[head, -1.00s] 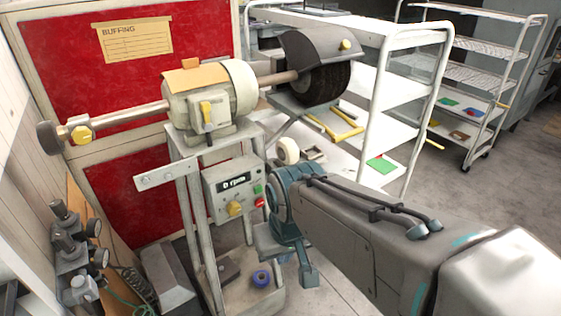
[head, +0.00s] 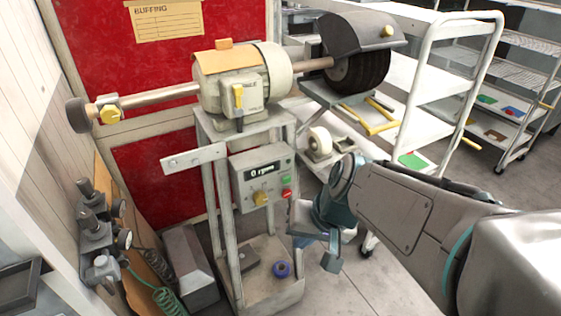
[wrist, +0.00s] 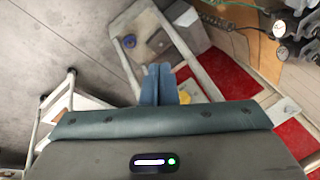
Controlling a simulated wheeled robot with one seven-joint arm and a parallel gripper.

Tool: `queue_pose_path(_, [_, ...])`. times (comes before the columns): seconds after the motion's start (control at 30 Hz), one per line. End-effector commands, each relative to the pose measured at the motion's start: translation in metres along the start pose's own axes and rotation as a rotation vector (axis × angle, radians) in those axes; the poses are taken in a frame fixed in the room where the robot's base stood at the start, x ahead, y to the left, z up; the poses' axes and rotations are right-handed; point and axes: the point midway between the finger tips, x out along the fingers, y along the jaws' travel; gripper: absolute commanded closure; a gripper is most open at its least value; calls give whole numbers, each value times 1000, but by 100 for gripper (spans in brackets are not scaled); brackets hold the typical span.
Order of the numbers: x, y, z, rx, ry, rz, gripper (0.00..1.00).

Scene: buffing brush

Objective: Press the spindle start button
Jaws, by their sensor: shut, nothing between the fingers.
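The grey control box (head: 262,177) is on the front of the buffing machine's stand, with a display reading 0 rpm (head: 264,169). On its right side, a green button (head: 286,181) sits above a red button (head: 287,194); a yellow knob (head: 260,198) is lower left. No label is readable on the buttons. My gripper (head: 303,220) is right of the box and slightly below the buttons, apparently apart from them. In the wrist view its fingers (wrist: 158,84) are together and empty, with the yellow knob (wrist: 186,97) just beside them; the buttons are hidden there.
The motor (head: 240,85) and its shaft with a dark wheel (head: 358,70) are above the box. A bracket arm (head: 193,158) juts left. Blue tape (head: 282,269) lies on the stand's base. A white cart (head: 425,75) stands right. Floor is open at the front right.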

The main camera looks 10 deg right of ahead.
Motion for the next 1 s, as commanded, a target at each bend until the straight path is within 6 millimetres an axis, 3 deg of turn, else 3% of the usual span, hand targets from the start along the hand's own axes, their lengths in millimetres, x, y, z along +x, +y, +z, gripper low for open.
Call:
queue_pose_path(0.03, [12,-2,-4,60,11,-56,100])
queue_pose_path(0.27, [34,-10,-45,344,133,-300,100])
queue_pose_path(0.37, [40,-3,-68,479,209,-382,100])
queue_pose_path(0.6, [47,35,-115,770,393,-500,100])
queue_pose_path(0.8, [47,59,-132,899,479,-530,100])
queue_pose_path(1.0, [46,64,-135,923,496,-535,100])
